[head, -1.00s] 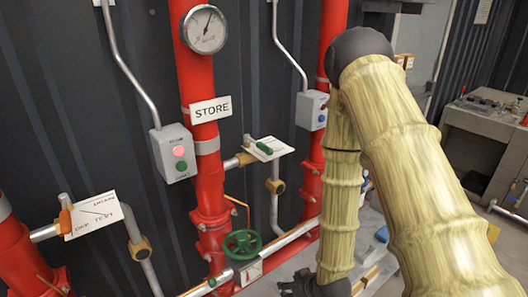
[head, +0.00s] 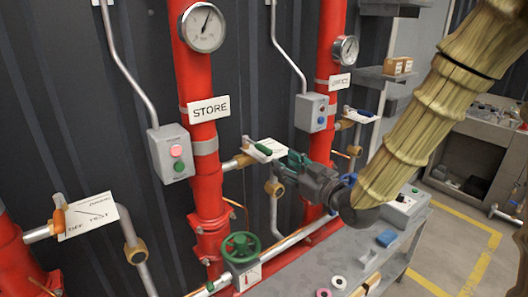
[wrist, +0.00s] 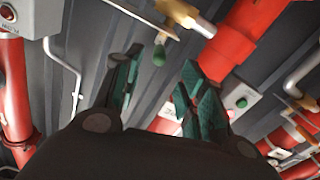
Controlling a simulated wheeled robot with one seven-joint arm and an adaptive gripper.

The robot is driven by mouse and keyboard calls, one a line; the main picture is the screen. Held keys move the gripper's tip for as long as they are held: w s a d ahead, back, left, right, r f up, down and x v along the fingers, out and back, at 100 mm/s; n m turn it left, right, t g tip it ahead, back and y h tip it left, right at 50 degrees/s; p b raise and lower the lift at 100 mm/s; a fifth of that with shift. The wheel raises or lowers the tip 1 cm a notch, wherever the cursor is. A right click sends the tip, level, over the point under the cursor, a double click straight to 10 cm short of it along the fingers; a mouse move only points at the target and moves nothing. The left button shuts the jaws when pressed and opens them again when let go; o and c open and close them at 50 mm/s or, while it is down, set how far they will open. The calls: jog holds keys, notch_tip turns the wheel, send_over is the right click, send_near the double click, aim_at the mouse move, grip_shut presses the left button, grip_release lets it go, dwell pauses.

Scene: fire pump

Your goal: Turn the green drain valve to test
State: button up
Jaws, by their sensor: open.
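The green-handled drain valve lever (head: 263,149) is on the brass fitting of the red STORE pipe, in front of a small white plate (head: 272,146). My gripper (head: 290,160) is open just to the right of the handle and points toward it. In the wrist view the green handle end (wrist: 159,55) shows between and beyond my two open fingertips (wrist: 160,68). The handle appears apart from the fingers. The writing on the plate is too small to read.
A green handwheel (head: 241,247) sits low on the STORE pipe (head: 200,85). A grey button box (head: 171,153) is to its left. Another red pipe (head: 329,60) stands behind my gripper. A grey bench (head: 408,225) with small items is below my arm.

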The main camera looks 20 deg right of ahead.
aim_at(264, 150)
jog(key=p+x, duration=0.3)
jog(key=x, duration=0.7)
jog(key=shift+w+a, duration=0.15)
jog(key=shift+w, duration=0.25)
grip_shut()
